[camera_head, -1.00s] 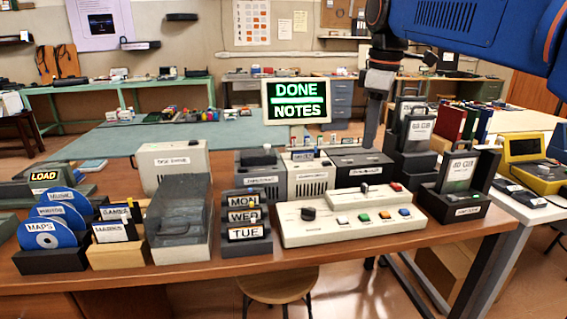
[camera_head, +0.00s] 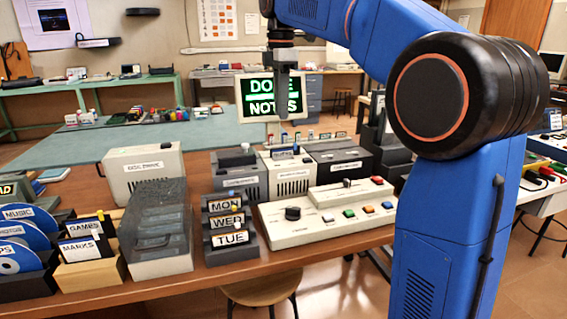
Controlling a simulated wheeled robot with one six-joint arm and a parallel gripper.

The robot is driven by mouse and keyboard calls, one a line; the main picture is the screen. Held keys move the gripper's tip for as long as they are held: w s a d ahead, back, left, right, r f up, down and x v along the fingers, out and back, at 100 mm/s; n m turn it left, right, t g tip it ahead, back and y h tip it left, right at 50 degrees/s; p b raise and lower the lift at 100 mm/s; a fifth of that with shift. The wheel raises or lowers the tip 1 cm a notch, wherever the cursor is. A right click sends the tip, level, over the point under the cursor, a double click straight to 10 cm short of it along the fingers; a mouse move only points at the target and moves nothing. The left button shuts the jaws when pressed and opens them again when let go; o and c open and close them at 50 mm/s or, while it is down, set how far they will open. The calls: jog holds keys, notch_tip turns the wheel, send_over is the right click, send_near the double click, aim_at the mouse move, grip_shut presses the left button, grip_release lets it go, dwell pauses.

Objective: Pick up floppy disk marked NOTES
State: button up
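I cannot make out a floppy disk with a readable NOTES label. The word NOTES shows on the green-lit screen (camera_head: 262,88), under the word DONE. Floppy disks marked GAMES (camera_head: 84,229) and MARKS (camera_head: 77,250) stand in a wooden holder (camera_head: 91,274) at the left front. A grey box with a smoky clear lid (camera_head: 157,240) stands right of the holder; no label inside it is readable. My gripper (camera_head: 284,116) points down in front of the screen, above the back of the table and away from the disks. Its finger gap is not clear.
A beige disc drive (camera_head: 143,169) stands behind the clear-lidded box. A MON, WED, TUE rack (camera_head: 230,228) and a button console (camera_head: 328,222) are to the right. Blue discs (camera_head: 28,238) stand in a rack at far left. My blue arm hides the table's right side.

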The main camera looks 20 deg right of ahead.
send_over(283, 149)
notch_tip(283, 149, down, 7)
jog(key=shift+w+d+f, duration=0.1)
jog(key=shift+f, duration=2.7)
jog(key=shift+c, duration=0.6)
grip_shut()
